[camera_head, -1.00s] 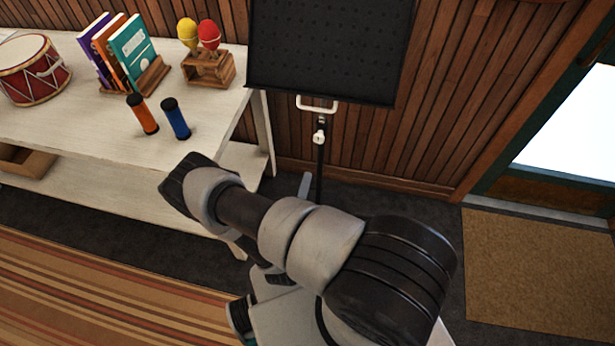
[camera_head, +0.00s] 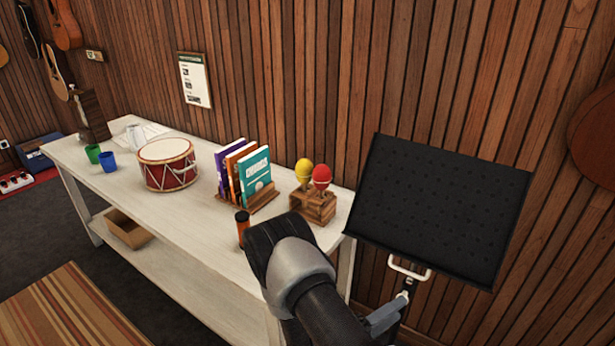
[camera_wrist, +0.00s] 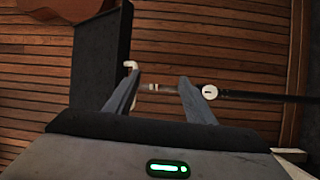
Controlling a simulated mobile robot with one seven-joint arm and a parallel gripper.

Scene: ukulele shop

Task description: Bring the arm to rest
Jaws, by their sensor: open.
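My gripper (camera_wrist: 160,95) shows in the wrist view with its two fingers apart and nothing between them. Beyond the fingers are the thin dark pole of the music stand (camera_wrist: 250,95) and the wood-panelled wall. In the head view my arm (camera_head: 300,275) rises at the bottom centre, in front of the table's right end.
The black music stand (camera_head: 440,210) stands close to the right of my arm. The white table (camera_head: 200,262) holds a drum (camera_head: 168,170), books (camera_head: 255,172), maracas (camera_head: 321,178) in a wooden holder (camera_head: 313,208), an orange shaker (camera_head: 242,228) and cups (camera_head: 107,162).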

